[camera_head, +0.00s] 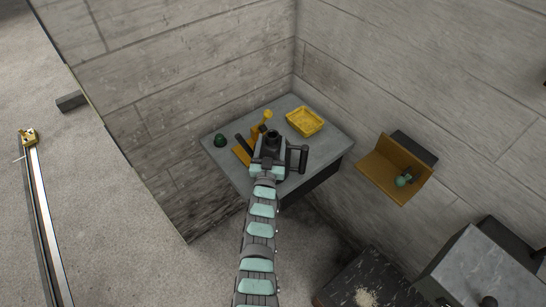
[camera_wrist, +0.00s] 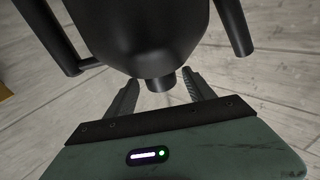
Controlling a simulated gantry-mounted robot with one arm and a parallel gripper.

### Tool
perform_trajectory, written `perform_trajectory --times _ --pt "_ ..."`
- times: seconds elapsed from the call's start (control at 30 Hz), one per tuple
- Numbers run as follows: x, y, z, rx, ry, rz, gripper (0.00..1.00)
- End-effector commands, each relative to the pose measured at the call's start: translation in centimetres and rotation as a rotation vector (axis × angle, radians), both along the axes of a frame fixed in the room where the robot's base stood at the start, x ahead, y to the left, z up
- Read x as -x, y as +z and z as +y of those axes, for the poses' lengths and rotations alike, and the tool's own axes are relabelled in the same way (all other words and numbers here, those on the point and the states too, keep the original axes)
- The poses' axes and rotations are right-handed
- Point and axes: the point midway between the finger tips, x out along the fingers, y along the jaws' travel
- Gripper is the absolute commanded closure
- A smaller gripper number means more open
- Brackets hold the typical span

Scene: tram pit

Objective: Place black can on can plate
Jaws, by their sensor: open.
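The black can (camera_wrist: 150,30) fills the top of the wrist view, with dark bars to its left and right. A short round stub on it points toward my gripper. My gripper (camera_wrist: 161,88) is open, with one finger on each side of this stub; I cannot tell whether they touch it. In the head view the black can (camera_head: 272,140) is at the end of my arm, over the grey table, and my gripper (camera_head: 268,163) is close against it. The can's base is hidden. I cannot tell for sure which item is the can plate.
A yellow tray (camera_head: 305,121) lies at the table's (camera_head: 222,158) back right. A green round item (camera_head: 220,140) and an orange item (camera_head: 242,153) are on its left. An orange wall shelf (camera_head: 388,176) holds a green object (camera_head: 403,181). Concrete walls stand behind.

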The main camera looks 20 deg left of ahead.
Motion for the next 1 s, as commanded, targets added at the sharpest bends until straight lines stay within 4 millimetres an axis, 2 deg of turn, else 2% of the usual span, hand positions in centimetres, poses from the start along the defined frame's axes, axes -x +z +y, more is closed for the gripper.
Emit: perform_trajectory --times 0.07,0.3,0.73,1.0 --pt "-0.7 0.5 0.2 -0.001 0.0 -0.004 0.38" --pt "-2.2 0.4 0.7 -0.001 0.0 -0.001 0.38" --pt "-2.6 0.5 0.7 -0.002 0.0 -0.001 0.38" --pt "-2.6 0.5 0.7 -0.002 0.0 -0.001 0.6"
